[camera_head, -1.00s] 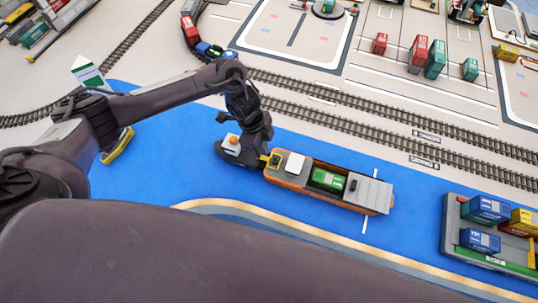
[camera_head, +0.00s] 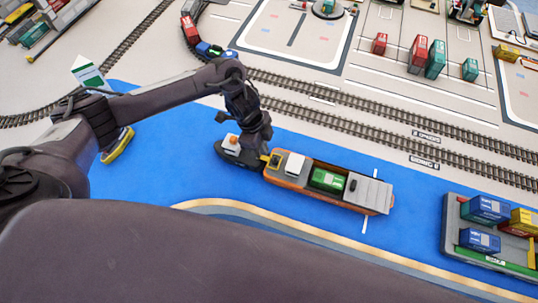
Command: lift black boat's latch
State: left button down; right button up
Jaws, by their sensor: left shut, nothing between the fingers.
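The black boat (camera_head: 232,155), a small dark tug with a white cabin and an orange top, sits on the blue water at the left end of an orange-hulled barge (camera_head: 300,184). A yellow piece (camera_head: 275,161), which may be the latch, shows where the two meet. My left gripper (camera_head: 262,158) comes down from above at this joint, shut and empty, close to the yellow piece. Whether it touches the piece I cannot tell. The arm hides part of the boat. My right gripper is not in view.
The barge carries a green container (camera_head: 328,180) and a grey hatch (camera_head: 371,194). Railway tracks (camera_head: 380,123) run behind the water. A grey platform (camera_head: 452,222) with blue and yellow containers stands at the right. A yellow boat (camera_head: 118,146) lies near my left arm.

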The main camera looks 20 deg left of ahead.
pick_arm(q)
jog(key=shift+a, duration=1.1)
jog(key=shift+a+f, duration=0.1)
jog(key=shift+w+a+f+b, duration=0.1)
jog(key=shift+a+f+b, duration=0.4)
jog(key=shift+a, duration=0.25)
jog(key=shift+a+f+b, duration=0.35)
jog(key=shift+a+f, duration=0.2)
jog(key=shift+a, duration=0.2)
jog(key=p+v, duration=0.9)
jog(key=v, duration=0.1)
jog(key=shift+a+r, duration=0.2)
jog(key=shift+a, duration=0.1)
